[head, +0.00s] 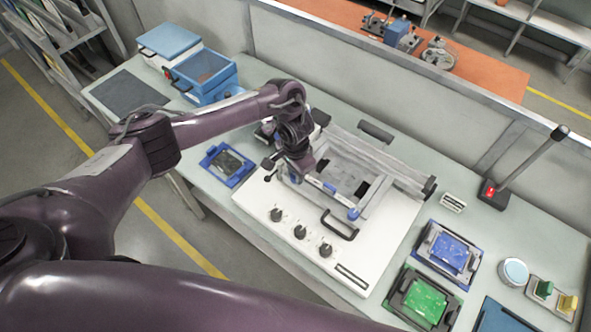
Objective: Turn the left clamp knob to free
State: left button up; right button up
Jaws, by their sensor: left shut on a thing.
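A white fixture panel (372,240) lies on the bench with a grey metal frame (350,150) on it. A blue clamp knob (353,214) shows at the frame's front right corner. My left gripper (292,172) reaches down onto the frame's front left corner, where the left clamp knob sits. It is shut on that knob, which is mostly hidden behind the fingers and wrist; its turn angle cannot be told. My right gripper is not in view.
Several black dials (299,232) and a black handle (340,226) are on the panel's front. A blue tray with a dark board (228,162) lies left. Blue (448,253) and green (424,301) boards lie right. A lamp stand (495,195) stands farther right.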

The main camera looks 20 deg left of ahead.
pick_arm(q)
jog(key=shift+w+r, duration=0.1)
dwell(0.3)
jog(key=o, duration=1)
notch_tip(320, 180, up, 6)
jog(key=shift+w+f, duration=0.1)
jog(key=shift+r, duration=0.95)
jog(key=shift+s, duration=0.2)
